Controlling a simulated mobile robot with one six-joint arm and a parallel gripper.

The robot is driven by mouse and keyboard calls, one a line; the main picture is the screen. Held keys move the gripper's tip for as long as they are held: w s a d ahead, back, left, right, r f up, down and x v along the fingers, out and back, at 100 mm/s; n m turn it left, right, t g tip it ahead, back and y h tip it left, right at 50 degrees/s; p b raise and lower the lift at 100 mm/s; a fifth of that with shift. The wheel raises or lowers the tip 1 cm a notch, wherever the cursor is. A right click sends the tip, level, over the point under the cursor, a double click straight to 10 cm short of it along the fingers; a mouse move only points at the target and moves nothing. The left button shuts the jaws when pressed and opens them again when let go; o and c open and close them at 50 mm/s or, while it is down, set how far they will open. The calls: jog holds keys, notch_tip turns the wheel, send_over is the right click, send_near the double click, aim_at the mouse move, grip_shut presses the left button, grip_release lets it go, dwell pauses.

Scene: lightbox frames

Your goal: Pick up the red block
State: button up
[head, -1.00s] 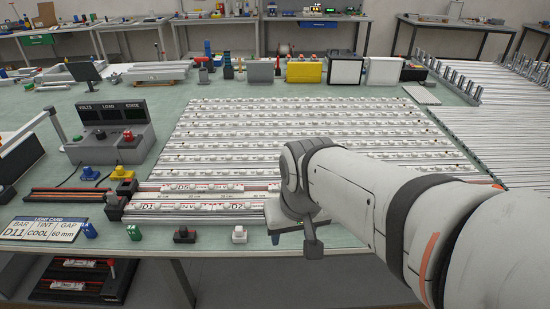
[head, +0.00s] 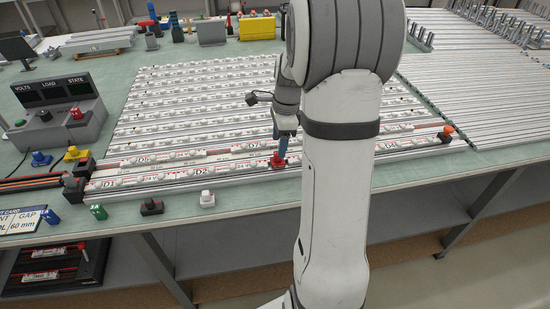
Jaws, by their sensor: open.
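A small red block (head: 277,161) sits at the light bars near the front of the bench, right of the bar marked D2. My gripper (head: 282,147) points down just above and beside it, with a blue part at its end. The gripper is open. Its fingertips are small and partly hidden, so I cannot tell whether they touch the block or stand around it. My forearm covers part of the bars to the right of the block.
Rows of white light bars (head: 190,110) fill the middle of the bench. A grey console (head: 62,128) stands at the left. A black block (head: 151,207) and a white block (head: 207,199) stand near the front edge. An orange cap (head: 447,130) is at the right.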

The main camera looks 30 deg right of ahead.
aim_at(276, 163)
jog(key=f, duration=0.5)
jog(key=shift+a+f, duration=0.3)
jog(key=shift+f, duration=0.1)
jog(key=c, duration=1.1)
